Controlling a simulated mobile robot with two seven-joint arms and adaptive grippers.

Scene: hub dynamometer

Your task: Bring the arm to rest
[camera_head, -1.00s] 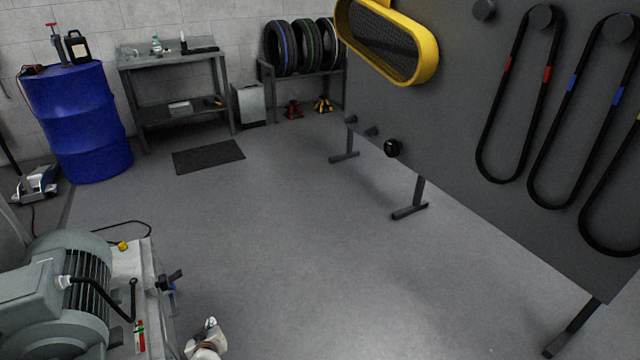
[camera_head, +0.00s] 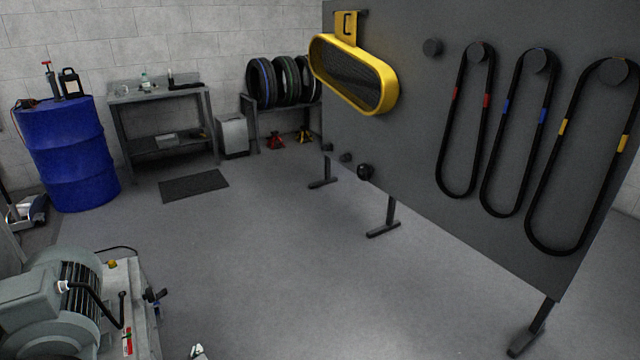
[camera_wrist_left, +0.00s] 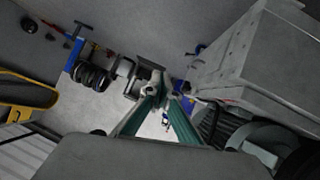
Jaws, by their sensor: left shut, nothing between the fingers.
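My left gripper (camera_head: 198,351) shows only as a small light tip at the bottom edge of the head view, right of the grey motor bench. In the left wrist view its two green fingers (camera_wrist_left: 160,88) come together with nothing between them. The rest of the left arm is out of the head view. My right gripper is in neither view.
A grey motor (camera_head: 45,305) sits on the bench at lower left. A dark panel (camera_head: 410,130) with hanging belts and a yellow guard (camera_head: 390,88) stands at right. A blue drum (camera_head: 66,155), workbench (camera_head: 160,95) and tyre rack (camera_head: 280,103) line the back. The middle floor (camera_head: 270,260) is clear.

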